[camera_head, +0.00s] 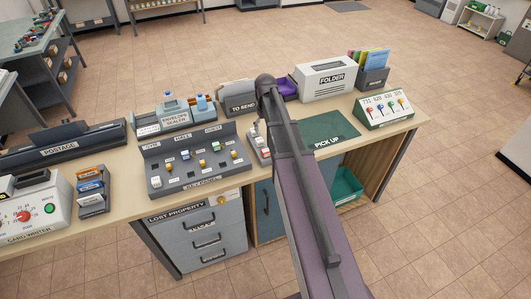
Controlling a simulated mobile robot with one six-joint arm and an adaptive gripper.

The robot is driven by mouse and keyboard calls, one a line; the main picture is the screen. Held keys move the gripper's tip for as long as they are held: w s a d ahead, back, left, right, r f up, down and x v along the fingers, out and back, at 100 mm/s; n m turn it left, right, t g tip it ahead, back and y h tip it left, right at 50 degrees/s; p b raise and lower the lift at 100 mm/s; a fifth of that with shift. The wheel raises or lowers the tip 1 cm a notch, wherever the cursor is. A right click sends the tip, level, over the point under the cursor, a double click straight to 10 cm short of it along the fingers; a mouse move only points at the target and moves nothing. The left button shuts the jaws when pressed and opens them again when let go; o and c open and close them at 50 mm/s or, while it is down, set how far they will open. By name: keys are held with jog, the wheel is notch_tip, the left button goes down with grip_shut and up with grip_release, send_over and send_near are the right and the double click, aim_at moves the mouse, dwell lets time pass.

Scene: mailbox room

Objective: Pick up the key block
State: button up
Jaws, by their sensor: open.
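A dark grey key panel (197,184) stands on the desk, left of my arm. It has a sloped face with rows of small pegs and coloured blocks. Among them are a white block (156,182), a blue block (186,155) and a yellow block (202,163). No block carries a readable key-block label, so I cannot tell which one is the key block. My arm crosses the desk from the bottom, just right of the panel. My gripper cannot be made out; the arm hides the area behind it.
A green PICK UP mat (335,132) lies right of my arm. A FOLDER box (325,82), a TO SEND holder (238,98) and an envelope sealer (173,116) line the back. A sloped panel with coloured knobs (384,108) stands at the right end. Drawers (205,240) sit below.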

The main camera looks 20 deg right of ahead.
jog(key=shift+f, duration=0.2)
jog(key=b, duration=0.9)
send_over(265, 150)
jog(key=f, duration=0.8)
jog(key=shift+s+f, duration=0.15)
jog(key=shift+s, duration=0.05)
jog(key=shift+w+d+f+b, duration=0.1)
jog(key=shift+w+f+b, duration=0.05)
jog(key=shift+f+b, duration=2.4)
jog(key=c, duration=1.1)
